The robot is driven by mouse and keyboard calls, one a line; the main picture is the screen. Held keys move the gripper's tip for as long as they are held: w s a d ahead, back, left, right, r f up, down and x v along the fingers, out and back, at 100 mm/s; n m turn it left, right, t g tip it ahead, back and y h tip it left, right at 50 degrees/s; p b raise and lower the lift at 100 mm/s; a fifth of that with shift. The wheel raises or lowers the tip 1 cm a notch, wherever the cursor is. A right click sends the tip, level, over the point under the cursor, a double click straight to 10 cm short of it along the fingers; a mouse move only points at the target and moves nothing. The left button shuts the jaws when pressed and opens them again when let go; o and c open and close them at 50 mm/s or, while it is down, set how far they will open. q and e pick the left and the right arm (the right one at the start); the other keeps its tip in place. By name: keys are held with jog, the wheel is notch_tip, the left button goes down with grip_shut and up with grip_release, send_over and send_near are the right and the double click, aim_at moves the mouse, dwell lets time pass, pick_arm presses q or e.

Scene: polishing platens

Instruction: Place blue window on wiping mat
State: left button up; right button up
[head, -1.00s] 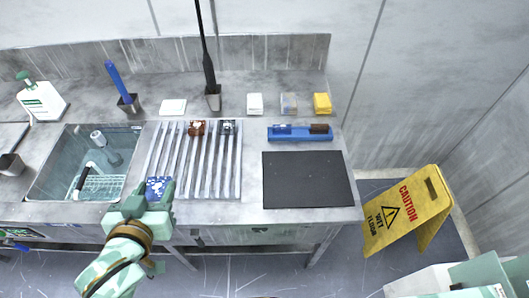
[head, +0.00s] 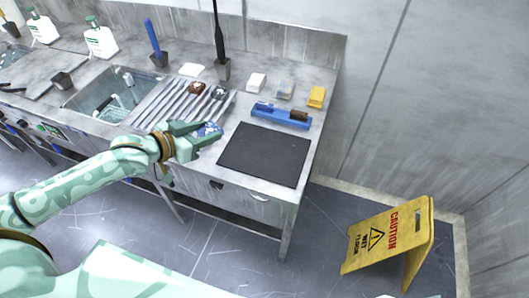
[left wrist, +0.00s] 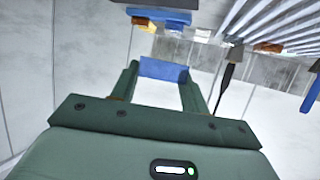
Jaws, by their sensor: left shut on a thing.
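The blue window (head: 208,130) is a small blue piece with pale specks, held between the fingertips of my left gripper (head: 212,129). My left gripper is shut on it, above the bench and just left of the mat. In the left wrist view the blue window (left wrist: 163,69) is a flat blue strip spanning the two fingers (left wrist: 163,72). The wiping mat (head: 264,154) is a dark, bare rectangle at the right end of the bench. The fingers hide part of the window. My right gripper is not in view.
A slatted rack (head: 165,108) with two small pieces lies left of the mat. A blue holder (head: 275,113) stands behind the mat, with white and yellow blocks (head: 317,97) beyond. The sink (head: 105,93) is further left. A yellow caution sign (head: 385,241) stands on the floor.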

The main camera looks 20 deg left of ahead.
pick_arm(q)
jog(key=w+d+f+b, duration=0.2)
jog(key=w+d+f, duration=0.25)
jog(key=d, duration=0.35)
jog(key=b, duration=0.2)
send_over(258, 161)
jog(key=f, duration=0.4)
jog(key=shift+s+a+f, duration=0.15)
jog(key=shift+a, duration=0.1)
jog(key=shift+d+f, duration=0.25)
jog(key=shift+f, duration=0.05)
notch_tip(258, 161, down, 4)
jog(key=shift+d+r+b, duration=0.15)
jog(key=shift+r+b, duration=0.05)
jog(key=shift+b, duration=0.7)
jog(key=shift+r, duration=0.15)
jog(key=o, duration=1)
jog(key=shift+o, duration=0.2)
